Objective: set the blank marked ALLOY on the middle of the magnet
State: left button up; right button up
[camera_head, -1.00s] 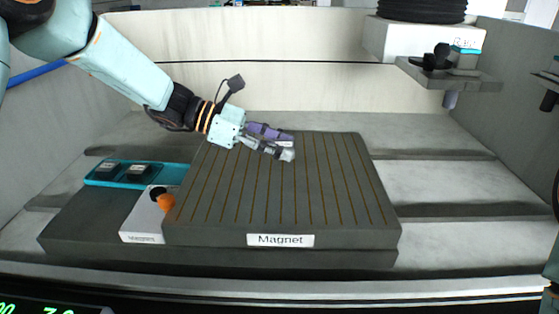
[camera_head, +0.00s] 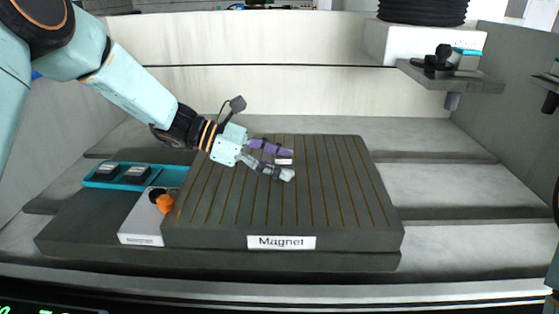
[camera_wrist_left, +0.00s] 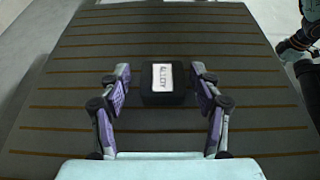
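The blank marked ALLOY (camera_wrist_left: 162,84) is a small dark block with a white label. In the left wrist view it lies on the magnet's grooved top, between my left fingers (camera_wrist_left: 161,76), with a gap on each side. In the head view only a bit of its pale label (camera_head: 284,161) shows between the fingers. The magnet (camera_head: 330,200) is a broad dark slab with thin brown lines and a "Magnet" label in front. My left gripper (camera_head: 286,164) is open, low over the magnet's upper middle. My right gripper cannot be made out.
A teal tray (camera_head: 96,182) with two dark blanks lies left of the magnet. Beside it stands a white box (camera_head: 140,227) with an orange knob (camera_head: 165,203). A grey shelf (camera_head: 440,77) juts out at the upper right. The magnet's right half is clear.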

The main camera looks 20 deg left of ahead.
pick_arm(q)
jog(key=shift+s, duration=0.1)
jog(key=shift+r, duration=0.1)
jog(key=shift+r, duration=0.2)
jog(key=p+v, duration=0.3)
jog(key=v, duration=0.7)
jog(key=shift+a+r, duration=0.1)
jog(key=shift+a, duration=0.1)
jog(key=shift+p+v, duration=0.3)
jog(key=shift+v, duration=0.5)
jog(key=shift+f, duration=0.2)
